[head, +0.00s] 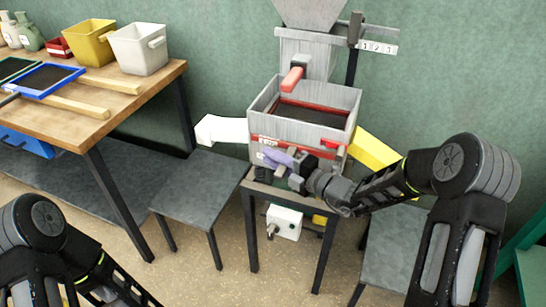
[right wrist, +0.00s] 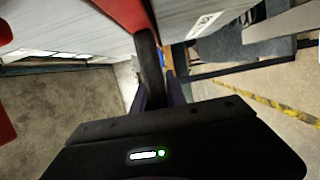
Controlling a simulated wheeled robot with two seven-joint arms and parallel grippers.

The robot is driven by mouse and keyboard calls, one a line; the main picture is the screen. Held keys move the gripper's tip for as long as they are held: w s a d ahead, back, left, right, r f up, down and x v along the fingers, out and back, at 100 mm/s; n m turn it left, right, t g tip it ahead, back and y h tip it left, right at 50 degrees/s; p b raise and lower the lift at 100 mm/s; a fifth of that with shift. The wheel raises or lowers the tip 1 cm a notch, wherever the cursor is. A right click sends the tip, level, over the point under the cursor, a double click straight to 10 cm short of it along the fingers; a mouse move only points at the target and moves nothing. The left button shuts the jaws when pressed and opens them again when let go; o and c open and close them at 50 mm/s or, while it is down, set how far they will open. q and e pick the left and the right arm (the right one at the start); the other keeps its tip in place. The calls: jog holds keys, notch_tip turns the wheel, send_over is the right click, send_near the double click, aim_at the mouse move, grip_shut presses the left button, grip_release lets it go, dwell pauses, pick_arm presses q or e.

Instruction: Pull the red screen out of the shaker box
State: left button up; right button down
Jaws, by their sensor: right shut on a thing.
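The grey shaker box (head: 257,122) stands on a dark stand at the centre, with red edging inside its open top. The red screen (head: 325,149) shows as a red strip low across the box's front; its inner part is hidden. My right gripper (head: 276,158), with purple fingers, is at the front left of this strip. In the right wrist view its fingers (right wrist: 155,98) are shut around a dark handle (right wrist: 148,55) running up to the red edge. Part of my left arm shows at the lower left of the head view; its gripper does not.
A white spout (head: 218,130) sticks out left of the box and a yellow one (head: 376,150) right. Low grey tables (head: 202,190) flank the stand. A wooden table (head: 95,115) at left holds a blue-framed screen (head: 47,80) and bins. A hopper (head: 308,45) is above.

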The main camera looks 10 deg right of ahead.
jog(key=s+a+p, duration=0.2)
jog(key=s+a, duration=0.3)
jog(key=s, duration=0.3)
dwell(0.6)
jog(key=shift+s+a+r, duration=0.1)
jog(key=shift+s+a, duration=0.05)
jog(key=s+a+p, duration=0.2)
jog(key=s+a, duration=0.3)
jog(key=s, duration=0.3)
jog(key=shift+s+a, duration=0.15)
dwell(0.8)
